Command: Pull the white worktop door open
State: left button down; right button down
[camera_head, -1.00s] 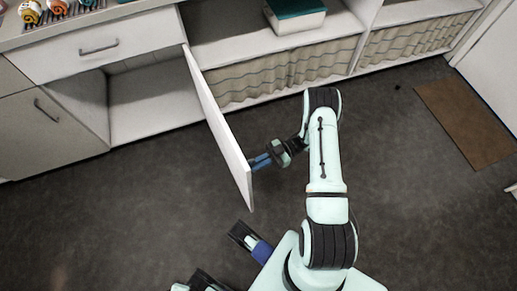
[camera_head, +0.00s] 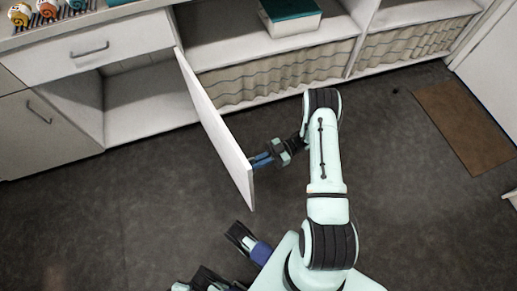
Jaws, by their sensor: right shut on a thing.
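The white worktop door (camera_head: 215,128) stands swung far out from the cabinet, and the cabinet interior (camera_head: 145,100) behind it shows empty. The door's hinge side is at the cabinet front, and its free edge points toward me. My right gripper (camera_head: 259,161) is at the right face of the door, near its free edge. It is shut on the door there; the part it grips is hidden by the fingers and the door. My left gripper (camera_head: 240,237) is low in the picture, away from the door, and its fingers are too unclear to tell open from shut.
A closed drawer (camera_head: 95,48) with a dark handle is above the cabinet, and a closed door (camera_head: 40,130) is at the left. A brown mat (camera_head: 465,125) lies right. The dark floor is clear.

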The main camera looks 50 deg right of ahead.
jog(key=c, duration=1.2)
grip_release()
jog(key=shift+w+d, duration=0.2)
jog(key=shift+w, duration=0.15)
jog(key=shift+s, duration=0.1)
jog(key=v, duration=1.3)
jog(key=shift+b, duration=0.3)
jog(key=shift+s, duration=0.2)
